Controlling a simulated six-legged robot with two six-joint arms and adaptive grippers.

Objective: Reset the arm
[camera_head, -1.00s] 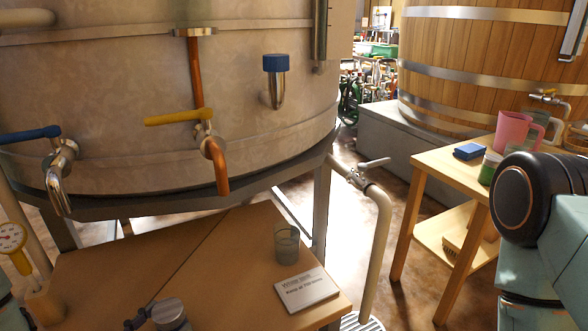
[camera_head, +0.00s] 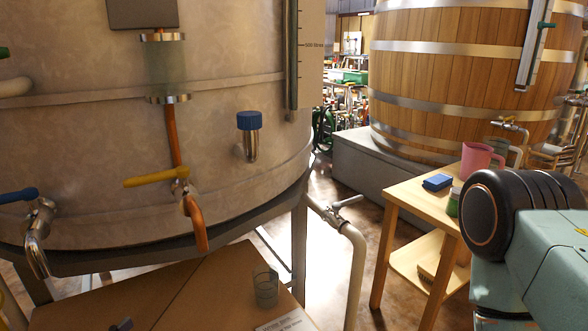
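My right arm (camera_head: 550,255) shows at the right edge, with a black ribbed joint and pale green links, in front of the side table. Its gripper is out of the frame. My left arm and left gripper do not show in this view. No object is seen held by either arm.
A large metal tank (camera_head: 90,130) fills the left, with a yellow-handled copper tap (camera_head: 194,215) and a blue-handled tap (camera_head: 38,235). A brown table (camera_head: 190,295) below bears a clear glass (camera_head: 266,288). A wooden side table (camera_head: 405,195) holds a pink jug (camera_head: 478,160) and blue box (camera_head: 437,182).

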